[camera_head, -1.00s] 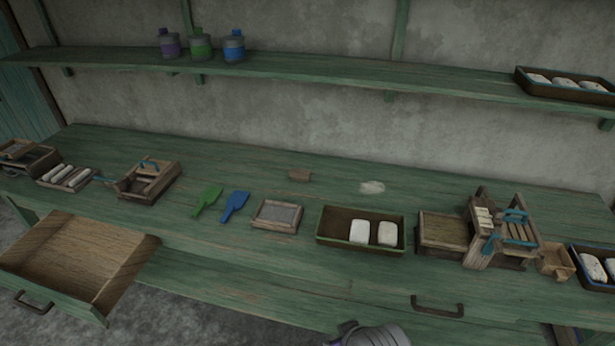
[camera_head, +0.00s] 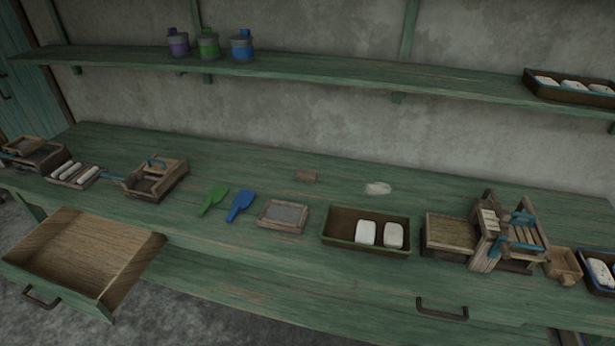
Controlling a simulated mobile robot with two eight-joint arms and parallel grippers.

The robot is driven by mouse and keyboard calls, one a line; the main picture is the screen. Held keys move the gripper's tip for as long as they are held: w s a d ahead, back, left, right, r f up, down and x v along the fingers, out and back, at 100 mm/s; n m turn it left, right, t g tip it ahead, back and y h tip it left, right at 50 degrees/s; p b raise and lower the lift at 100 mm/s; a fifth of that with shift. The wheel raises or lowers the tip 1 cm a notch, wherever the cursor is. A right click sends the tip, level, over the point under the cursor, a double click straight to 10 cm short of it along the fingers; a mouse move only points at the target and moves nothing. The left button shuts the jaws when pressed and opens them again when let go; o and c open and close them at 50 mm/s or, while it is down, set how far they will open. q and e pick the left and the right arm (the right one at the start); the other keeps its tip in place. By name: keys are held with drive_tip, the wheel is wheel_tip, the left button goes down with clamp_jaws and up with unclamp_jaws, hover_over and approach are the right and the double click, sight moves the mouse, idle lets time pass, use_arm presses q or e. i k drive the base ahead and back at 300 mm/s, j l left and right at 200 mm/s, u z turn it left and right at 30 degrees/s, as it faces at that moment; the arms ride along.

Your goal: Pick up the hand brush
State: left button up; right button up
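I cannot make out a hand brush for certain. A green scoop-like tool (camera_head: 213,199) and a blue one (camera_head: 241,205) lie side by side left of the middle, flat on the bench. Neither of my grippers is in view.
The green bench (camera_head: 250,255) holds a framed grey tray (camera_head: 283,216), a box with two white blocks (camera_head: 340,240), and wooden devices at left (camera_head: 158,180) and right (camera_head: 505,235). An open drawer (camera_head: 85,255) juts out at left. A shelf (camera_head: 330,78) runs above.

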sight(301, 174)
drive_tip(key=i+j+z, duration=0.1)
drive_tip(key=z, duration=0.3)
drive_tip(key=i+j+z, duration=0.1)
drive_tip(key=z, duration=0.3)
drive_tip(key=j+z, duration=0.2)
drive_tip(key=z, duration=0.15)
drive_tip(key=i+j+z, duration=0.15)
drive_tip(key=j, duration=0.2)
drive_tip(key=j+z, duration=0.1)
drive_tip(key=j, duration=0.25)
drive_tip(key=i+j+z, duration=0.15)
drive_tip(key=j, duration=0.25)
drive_tip(key=i+j, duration=0.5)
